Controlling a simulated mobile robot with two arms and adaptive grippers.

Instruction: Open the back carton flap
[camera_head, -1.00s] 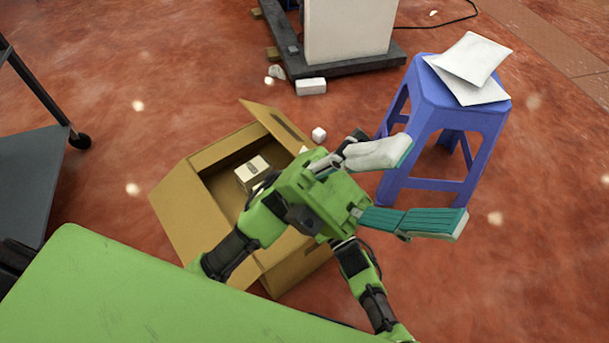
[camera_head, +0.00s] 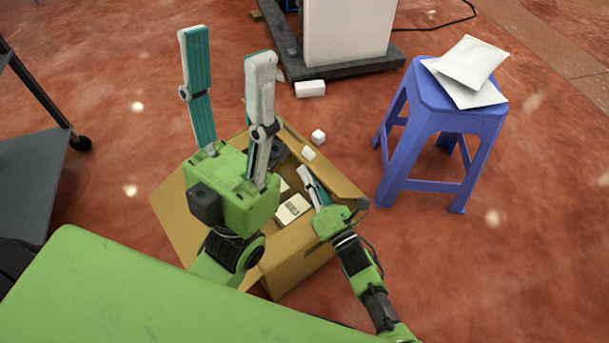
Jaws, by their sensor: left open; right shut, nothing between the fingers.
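The brown carton (camera_head: 292,273) stands open on the floor, partly hidden by my arms. Its left flap (camera_head: 172,212) is folded outward. A raised flap (camera_head: 338,172) shows along the upper right edge; its far part is hidden behind my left gripper. My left gripper (camera_head: 228,46) is wide open and empty, above the carton's left part, its fingers pointing to the top of the picture. My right gripper (camera_head: 305,175) is shut and empty over the carton's right part, beside the raised flap; I cannot tell whether they touch. A small labelled box (camera_head: 292,210) lies inside the carton.
A blue stool (camera_head: 437,140) with white packets (camera_head: 467,62) stands at the right. White blocks (camera_head: 318,137) lie behind the carton. A dark platform (camera_head: 345,68) bears a white cabinet (camera_head: 345,30). A green surface (camera_head: 120,290) fills the lower left; a grey cart (camera_head: 30,180) is at left.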

